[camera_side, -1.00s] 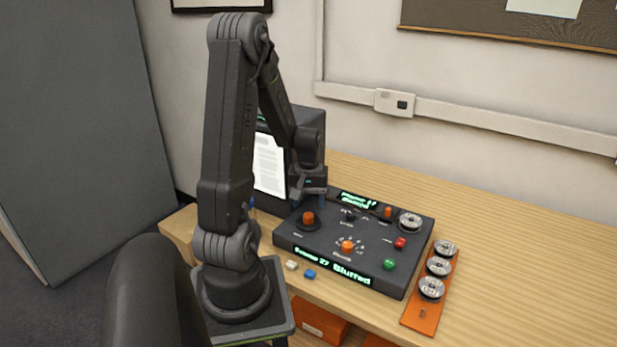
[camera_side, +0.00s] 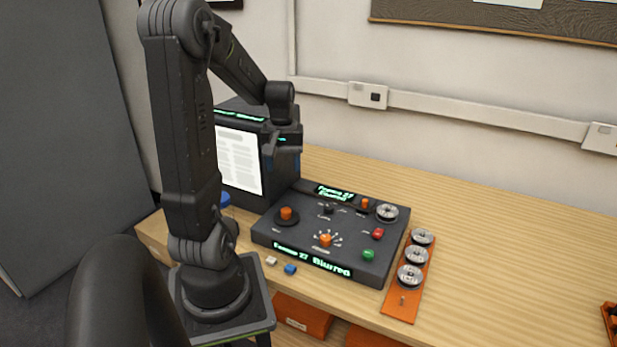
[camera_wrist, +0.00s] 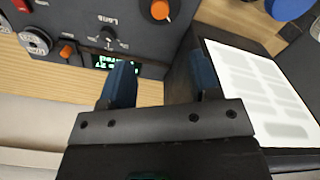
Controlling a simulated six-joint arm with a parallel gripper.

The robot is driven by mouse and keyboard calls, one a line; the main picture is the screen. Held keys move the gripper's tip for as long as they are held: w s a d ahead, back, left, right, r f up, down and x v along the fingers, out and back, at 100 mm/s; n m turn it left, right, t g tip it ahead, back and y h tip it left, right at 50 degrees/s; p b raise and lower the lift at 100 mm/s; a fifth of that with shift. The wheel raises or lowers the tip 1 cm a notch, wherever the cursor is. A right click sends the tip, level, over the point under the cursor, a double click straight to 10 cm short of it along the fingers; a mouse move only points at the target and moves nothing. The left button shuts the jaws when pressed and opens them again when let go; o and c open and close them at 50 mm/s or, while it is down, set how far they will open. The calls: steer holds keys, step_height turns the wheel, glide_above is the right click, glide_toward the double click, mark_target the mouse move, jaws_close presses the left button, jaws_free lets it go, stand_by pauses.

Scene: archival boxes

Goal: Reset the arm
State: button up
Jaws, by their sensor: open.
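My arm stands on its base at the left of the side view, raised and bent. My gripper (camera_side: 288,160) hangs beside the dark box with a lit white page (camera_side: 238,160), above the back left of the control panel (camera_side: 300,245). In the wrist view the two blue fingers of my gripper (camera_wrist: 160,85) are apart, with nothing between them. Past them the wrist view shows the panel (camera_wrist: 80,20) at upper left and the white page (camera_wrist: 265,90) at right.
The panel carries orange knobs, a red button (camera_side: 377,233) and a green button (camera_side: 368,255). An orange strip (camera_side: 400,306) with 3 metal reels lies to its right. Small white (camera_side: 271,260) and blue (camera_side: 290,269) blocks lie in front. The table's right side is mostly clear.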

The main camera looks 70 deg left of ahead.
steer(key=w+d+r+m+t+y, duration=0.1)
steer(key=w+d+r+m, duration=0.2)
steer(key=d, duration=0.4)
steer(key=w+d+r+m+t, duration=0.1)
steer(key=w+d+r+m, duration=0.15)
steer(key=d, duration=0.45)
steer(key=s+d+r+m+t, duration=0.1)
steer(key=d+m, duration=0.3)
steer(key=d, duration=0.4)
steer(key=s+d+r+m+t+h, duration=0.1)
steer(key=s+d+r+m+t, duration=0.1)
steer(key=d, duration=0.5)
steer(key=s+r+m, duration=0.1)
steer(key=s+m, duration=0.1)
steer(key=shift+d+m+t, duration=0.3)
steer(key=shift+d+m, duration=0.05)
